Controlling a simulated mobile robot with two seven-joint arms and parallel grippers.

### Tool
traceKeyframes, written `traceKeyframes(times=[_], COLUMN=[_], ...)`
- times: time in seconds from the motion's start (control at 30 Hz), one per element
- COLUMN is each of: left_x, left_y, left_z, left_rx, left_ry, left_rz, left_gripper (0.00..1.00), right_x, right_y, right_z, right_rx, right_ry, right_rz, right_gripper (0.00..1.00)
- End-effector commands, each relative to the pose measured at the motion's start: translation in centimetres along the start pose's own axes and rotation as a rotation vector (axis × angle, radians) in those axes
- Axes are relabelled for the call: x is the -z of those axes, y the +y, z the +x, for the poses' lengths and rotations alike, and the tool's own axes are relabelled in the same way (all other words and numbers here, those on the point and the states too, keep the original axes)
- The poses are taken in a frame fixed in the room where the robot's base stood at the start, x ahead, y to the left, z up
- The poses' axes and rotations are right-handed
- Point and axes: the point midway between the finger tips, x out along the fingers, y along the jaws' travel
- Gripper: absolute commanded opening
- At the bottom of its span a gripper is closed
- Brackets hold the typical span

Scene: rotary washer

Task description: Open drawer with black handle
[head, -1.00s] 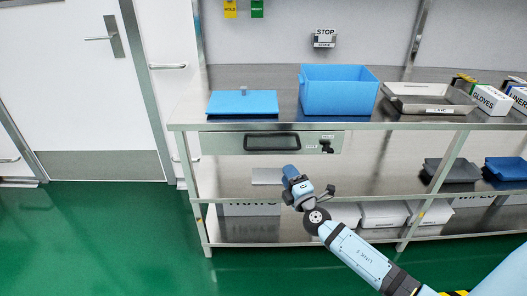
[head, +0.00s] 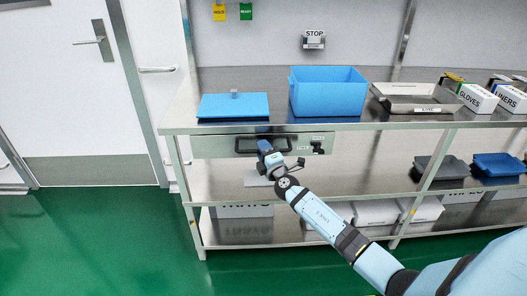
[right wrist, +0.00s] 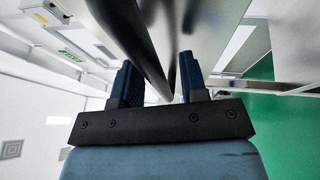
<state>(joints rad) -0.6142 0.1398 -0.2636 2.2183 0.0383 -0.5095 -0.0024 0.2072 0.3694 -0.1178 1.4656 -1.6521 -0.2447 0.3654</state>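The drawer (head: 213,146) is a metal front below the steel bench top, and it looks shut. Its black handle (head: 245,150) is a wide bar, partly hidden by my right gripper (head: 264,146) in the head view. In the right wrist view the dark handle bar (right wrist: 142,45) runs between the two blue fingers of the right gripper (right wrist: 157,80). The fingers are apart, with gaps beside the bar, so the gripper is open around it. I cannot tell whether a finger touches it. My left gripper is not in view.
A black key-like latch (head: 317,147) is on the right of the drawer front. A blue flat lid (head: 233,106) and a blue bin (head: 328,92) stand on the bench top (head: 180,122). A lower shelf (head: 355,182) lies below. Green floor (head: 90,240) is clear at left.

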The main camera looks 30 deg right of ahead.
Motion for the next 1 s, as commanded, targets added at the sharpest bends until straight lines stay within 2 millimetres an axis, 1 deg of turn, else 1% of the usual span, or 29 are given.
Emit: traceKeyframes(times=[0.03,0.07,0.1,0.17,0.2,0.23,0.47,0.57,0.67,0.77,0.87,1.0], left_x=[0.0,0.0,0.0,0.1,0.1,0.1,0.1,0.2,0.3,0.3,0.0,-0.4], left_y=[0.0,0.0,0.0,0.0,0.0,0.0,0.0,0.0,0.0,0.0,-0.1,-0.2], left_z=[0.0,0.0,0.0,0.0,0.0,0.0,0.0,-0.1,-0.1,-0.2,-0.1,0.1], left_rx=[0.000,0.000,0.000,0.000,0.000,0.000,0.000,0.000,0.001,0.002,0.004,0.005], left_ry=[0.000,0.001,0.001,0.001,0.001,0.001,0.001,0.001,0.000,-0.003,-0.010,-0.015], left_rz=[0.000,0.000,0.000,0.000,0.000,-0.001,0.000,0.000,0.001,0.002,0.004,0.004], left_gripper=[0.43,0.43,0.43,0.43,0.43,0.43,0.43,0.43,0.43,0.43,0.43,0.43], right_x=[0.0,0.0,0.0,0.0,0.0,0.0,0.0,0.3,0.8,1.6,2.7,4.5], right_y=[0.0,0.0,0.0,0.0,0.0,0.0,0.0,0.1,0.4,0.8,1.3,2.0], right_z=[0.0,0.0,0.0,0.0,0.0,0.0,-0.2,-0.8,-2.0,-4.0,-6.7,-11.0], right_rx=[0.000,0.000,0.000,0.000,0.000,0.000,0.000,0.000,0.001,0.002,0.002,0.002], right_ry=[0.000,0.000,0.000,0.000,0.000,0.000,0.000,0.000,0.000,0.001,0.001,0.001], right_rz=[0.000,0.000,0.000,0.000,0.000,0.000,0.001,0.002,0.003,0.003,0.003,0.005], right_gripper=[0.40,0.35,0.26,0.12,0.03,0.00,0.00,0.00,0.00,0.00,0.00,0.00])
